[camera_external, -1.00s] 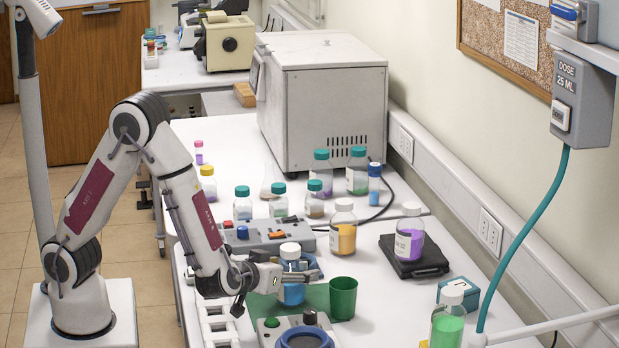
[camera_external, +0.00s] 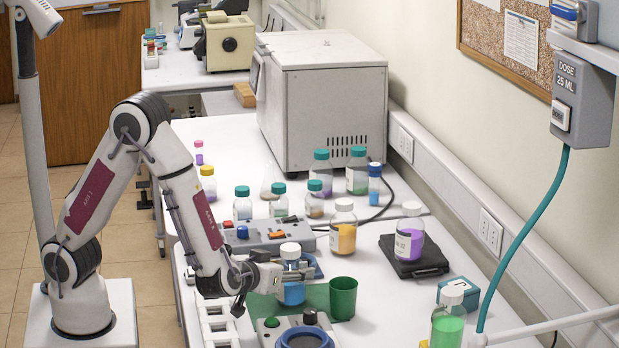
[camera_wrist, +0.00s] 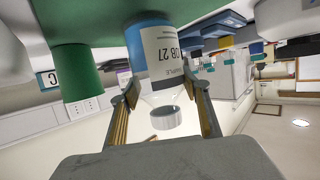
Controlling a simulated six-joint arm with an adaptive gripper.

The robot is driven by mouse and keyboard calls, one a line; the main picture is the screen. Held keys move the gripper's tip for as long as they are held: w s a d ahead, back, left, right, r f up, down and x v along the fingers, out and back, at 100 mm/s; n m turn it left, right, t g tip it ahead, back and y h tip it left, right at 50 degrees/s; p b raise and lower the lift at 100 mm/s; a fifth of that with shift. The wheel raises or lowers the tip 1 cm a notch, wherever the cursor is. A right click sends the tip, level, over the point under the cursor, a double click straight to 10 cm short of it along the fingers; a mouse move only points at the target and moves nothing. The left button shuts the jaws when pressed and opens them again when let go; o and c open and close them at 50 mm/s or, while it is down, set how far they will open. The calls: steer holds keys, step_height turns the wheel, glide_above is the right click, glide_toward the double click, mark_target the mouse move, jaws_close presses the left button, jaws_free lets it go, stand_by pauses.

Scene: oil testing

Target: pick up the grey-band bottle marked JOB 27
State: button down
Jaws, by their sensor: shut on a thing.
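A clear bottle with blue liquid (camera_external: 293,295) and a pale cap stands upright on the green mat (camera_external: 263,306). My gripper (camera_external: 291,271) is shut on this bottle, with a finger on each side of its upper part. In the wrist view the bottle (camera_wrist: 156,50) lies between my two fingers (camera_wrist: 163,95), with its cap toward the palm. Its white label shows "SAMPLE" and part of a job marking; the first letter is cut off and the last digit is hard to tell.
A green cup (camera_external: 343,298) stands close to the right of the bottle. A device with a blue ring (camera_external: 303,338) is in front, and a white rack (camera_external: 217,325) is to the left. A grey control box (camera_external: 268,236) is behind. Yellow (camera_external: 343,238) and purple (camera_external: 409,245) bottles stand farther back right.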

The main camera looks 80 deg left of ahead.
mark_target(292, 247)
steer(key=shift+r, duration=0.15)
steer(key=shift+r, duration=4.9)
steer(key=shift+w, duration=0.1)
